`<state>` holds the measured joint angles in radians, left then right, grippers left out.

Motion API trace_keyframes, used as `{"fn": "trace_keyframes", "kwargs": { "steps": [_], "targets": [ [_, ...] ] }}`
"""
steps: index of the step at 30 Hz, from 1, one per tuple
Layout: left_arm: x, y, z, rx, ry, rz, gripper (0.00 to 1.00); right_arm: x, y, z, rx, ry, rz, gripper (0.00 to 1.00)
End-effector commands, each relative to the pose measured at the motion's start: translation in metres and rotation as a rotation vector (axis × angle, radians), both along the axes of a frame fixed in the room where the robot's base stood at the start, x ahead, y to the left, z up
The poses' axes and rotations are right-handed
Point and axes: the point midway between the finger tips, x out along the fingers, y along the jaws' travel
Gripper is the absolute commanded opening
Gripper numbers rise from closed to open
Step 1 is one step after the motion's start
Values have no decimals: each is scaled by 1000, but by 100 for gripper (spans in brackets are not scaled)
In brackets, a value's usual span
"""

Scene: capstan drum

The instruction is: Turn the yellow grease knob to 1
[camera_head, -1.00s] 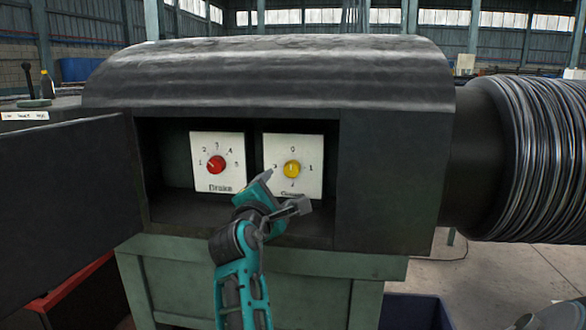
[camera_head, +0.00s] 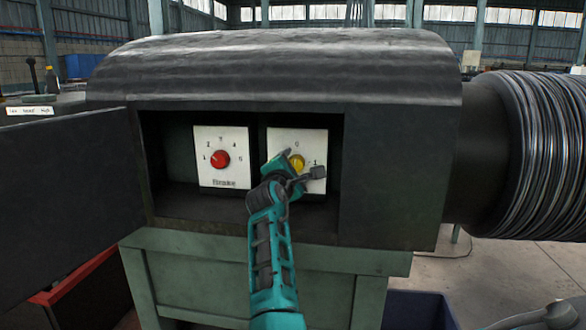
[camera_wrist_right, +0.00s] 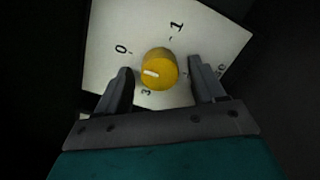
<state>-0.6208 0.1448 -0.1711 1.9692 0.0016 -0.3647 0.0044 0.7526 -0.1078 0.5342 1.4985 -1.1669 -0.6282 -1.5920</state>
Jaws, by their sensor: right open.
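The yellow grease knob (camera_head: 297,163) sits on the right white dial plate (camera_head: 318,143) inside the dark housing's recess. My right gripper (camera_head: 303,168) is in front of it and hides the plate's lower left part. In the right wrist view, the yellow knob (camera_wrist_right: 160,67) lies between the two open fingers (camera_wrist_right: 161,78), with gaps on both sides. Its white pointer mark faces left, between the 0 and the 3. The 1 is above the knob, toward the right. My left gripper is not in view.
A red knob (camera_head: 220,160) on the Brake plate (camera_head: 236,141) is to the left in the same recess. The open door (camera_head: 65,195) stands at the left. A wire-wound drum (camera_head: 535,155) is at the right. The recess walls are close around the plates.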

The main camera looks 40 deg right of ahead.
Motion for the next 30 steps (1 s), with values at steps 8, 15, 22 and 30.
{"fn": "trace_keyframes", "kwargs": {
  "steps": [8,15,22,30],
  "targets": [
    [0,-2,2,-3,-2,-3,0,1,-2,1,-1,0,1,69],
    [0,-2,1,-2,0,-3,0,1,-2,0,-1,0,1,49],
    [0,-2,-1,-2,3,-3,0,1,-2,0,0,0,0,27],
    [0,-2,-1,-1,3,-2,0,1,-2,0,2,-2,0,13]
  ]
}}
